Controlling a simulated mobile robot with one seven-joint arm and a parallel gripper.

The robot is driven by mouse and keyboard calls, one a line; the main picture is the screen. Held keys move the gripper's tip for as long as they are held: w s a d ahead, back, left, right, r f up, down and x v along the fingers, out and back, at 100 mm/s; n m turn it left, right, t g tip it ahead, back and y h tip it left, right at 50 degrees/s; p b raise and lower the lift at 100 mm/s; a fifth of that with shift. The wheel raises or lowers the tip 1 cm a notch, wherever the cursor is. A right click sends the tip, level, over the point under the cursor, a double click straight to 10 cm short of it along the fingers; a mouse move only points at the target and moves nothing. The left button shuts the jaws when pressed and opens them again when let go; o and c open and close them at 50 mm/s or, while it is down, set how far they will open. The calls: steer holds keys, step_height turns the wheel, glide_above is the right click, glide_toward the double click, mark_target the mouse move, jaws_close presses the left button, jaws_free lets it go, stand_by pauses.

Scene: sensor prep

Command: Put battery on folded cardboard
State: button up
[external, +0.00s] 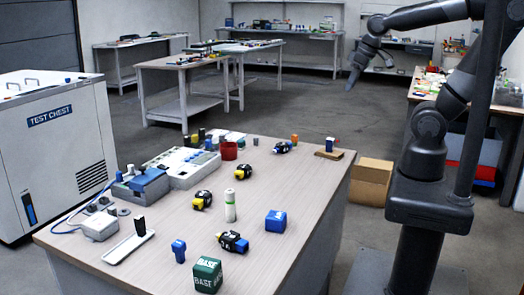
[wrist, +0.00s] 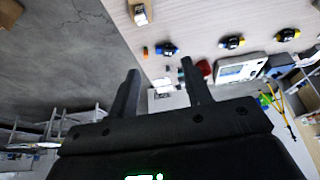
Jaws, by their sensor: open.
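A white and green upright cylinder (external: 230,207), which looks like the battery, stands on the near table in the external view. I do not make it out in the wrist view. A flat brown piece (external: 337,156), likely the folded cardboard, lies near the table's far right corner with a small blue block (external: 330,144) on it. The brown piece also shows at the top of the wrist view (wrist: 150,14). My gripper (external: 349,86) is open and empty, raised well above and beyond the table, apart from both.
Yellow-black-blue parts (external: 202,200), a blue box (external: 276,221), a green BASE cube (external: 207,275) and a red cup (external: 229,151) stand around the cylinder. A white device (external: 184,166) is farther left. A carton (external: 371,184) sits on the floor. The tabletop's right side has bare room.

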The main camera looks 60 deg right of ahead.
steer(key=shift+s+a+r+t, duration=0.3)
steer(key=shift+s+r, duration=0.2)
steer(key=shift+s, duration=0.2)
steer(key=shift+s+a+r+t, duration=0.15)
steer(key=shift+s+r+t, duration=0.15)
steer(key=shift+s+r, duration=0.3)
